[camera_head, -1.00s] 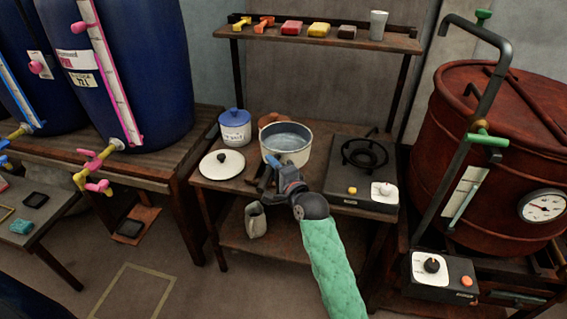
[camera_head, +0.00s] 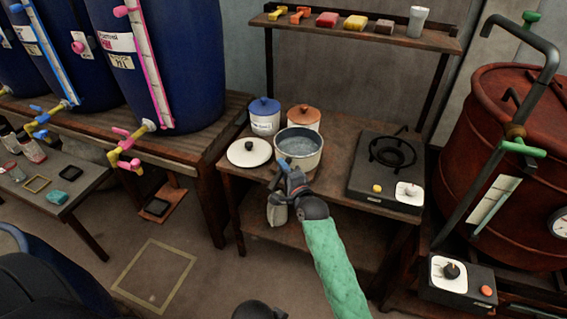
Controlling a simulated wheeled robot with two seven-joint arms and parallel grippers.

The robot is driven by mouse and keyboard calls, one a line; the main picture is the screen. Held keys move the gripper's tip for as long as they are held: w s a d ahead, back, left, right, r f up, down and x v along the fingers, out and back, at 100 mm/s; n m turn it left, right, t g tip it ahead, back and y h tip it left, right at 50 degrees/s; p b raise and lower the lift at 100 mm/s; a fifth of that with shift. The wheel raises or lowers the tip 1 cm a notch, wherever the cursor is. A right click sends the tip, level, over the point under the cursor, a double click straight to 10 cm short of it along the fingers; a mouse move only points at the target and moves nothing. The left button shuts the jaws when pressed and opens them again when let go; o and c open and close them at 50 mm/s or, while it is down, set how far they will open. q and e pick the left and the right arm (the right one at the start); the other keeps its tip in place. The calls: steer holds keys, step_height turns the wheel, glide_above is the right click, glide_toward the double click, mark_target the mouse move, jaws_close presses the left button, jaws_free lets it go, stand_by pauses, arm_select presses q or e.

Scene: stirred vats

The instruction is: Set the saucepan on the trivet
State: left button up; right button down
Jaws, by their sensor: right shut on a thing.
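The saucepan (camera_head: 316,160), a pale pot with grey liquid in it, is at the front of the wooden stand, left of the hot plate. My right gripper (camera_head: 291,181) is shut on it at its near side, where the handle is mostly hidden by the gripper. The pan looks level; I cannot tell whether its base touches the stand top. I cannot make out a separate trivet; the pan and my arm cover part of the stand top.
A white lid (camera_head: 240,158) lies left of the pan. A blue-lidded canister (camera_head: 265,123) and an orange-lidded canister (camera_head: 303,122) stand behind it. The hot plate (camera_head: 372,187) with a black ring burner is to the right. A pale jug (camera_head: 277,214) stands below.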

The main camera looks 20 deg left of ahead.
arm_select(q)
steer(key=shift+w, duration=0.1)
arm_select(e)
steer(key=shift+r, duration=0.1)
steer(key=c, duration=1.6)
jaws_free()
steer(key=shift+f, duration=0.2)
steer(key=o, duration=0.3)
arm_select(q)
steer(key=shift+d, duration=0.2)
steer(key=shift+a, duration=0.1)
arm_select(e)
steer(key=shift+r, duration=0.15)
steer(key=shift+s+d, duration=0.2)
steer(key=shift+s, duration=0.05)
arm_select(q)
steer(key=shift+w+d+f+h+b, duration=0.15)
steer(key=shift+d+f+b, duration=0.25)
steer(key=shift+d+f, duration=0.1)
steer(key=shift+w+d+f+h+b, duration=0.1)
steer(key=shift+d+f+h+b, duration=0.05)
steer(key=shift+d+f+b, duration=0.3)
arm_select(e)
steer(key=shift+v, duration=5.75)
